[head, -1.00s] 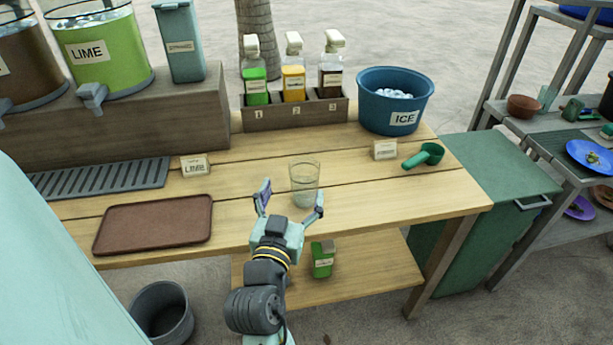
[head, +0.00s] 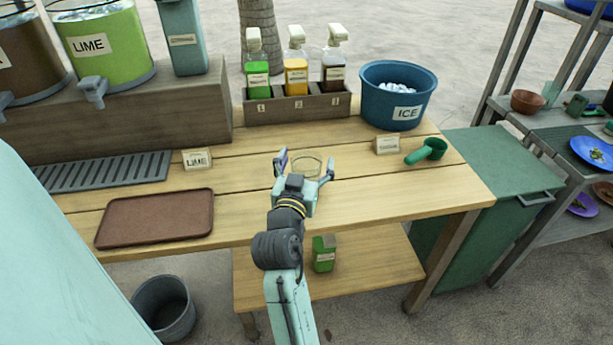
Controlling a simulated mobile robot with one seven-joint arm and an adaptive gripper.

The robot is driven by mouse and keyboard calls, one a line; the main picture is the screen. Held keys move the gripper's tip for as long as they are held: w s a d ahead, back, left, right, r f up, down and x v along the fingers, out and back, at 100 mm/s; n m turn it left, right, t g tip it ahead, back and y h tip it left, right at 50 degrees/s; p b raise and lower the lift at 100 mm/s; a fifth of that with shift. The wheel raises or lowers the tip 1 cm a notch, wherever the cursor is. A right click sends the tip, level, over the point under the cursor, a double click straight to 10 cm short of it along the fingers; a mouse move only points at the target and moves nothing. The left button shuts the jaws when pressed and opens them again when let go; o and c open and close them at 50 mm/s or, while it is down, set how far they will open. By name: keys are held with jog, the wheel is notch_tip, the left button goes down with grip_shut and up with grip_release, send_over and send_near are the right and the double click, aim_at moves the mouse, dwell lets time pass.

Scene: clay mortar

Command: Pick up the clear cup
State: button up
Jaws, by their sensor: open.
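The clear cup (head: 309,166) stands on the wooden table, with its rim showing just past my gripper. Its lower part is hidden behind my gripper. My gripper (head: 306,168) is open, with one finger on the left side of the cup and the other on its right side. I cannot tell whether the fingers touch the cup.
A blank-looking sign (head: 386,145), a green scoop (head: 428,151) and a blue ICE bucket (head: 397,98) are to the right. A rack of several bottles (head: 298,107) stands behind.

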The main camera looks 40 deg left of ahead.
jog(key=shift+w, duration=0.1)
jog(key=shift+c, duration=0.2)
jog(key=c, duration=1.2)
jog(key=shift+o, duration=0.2)
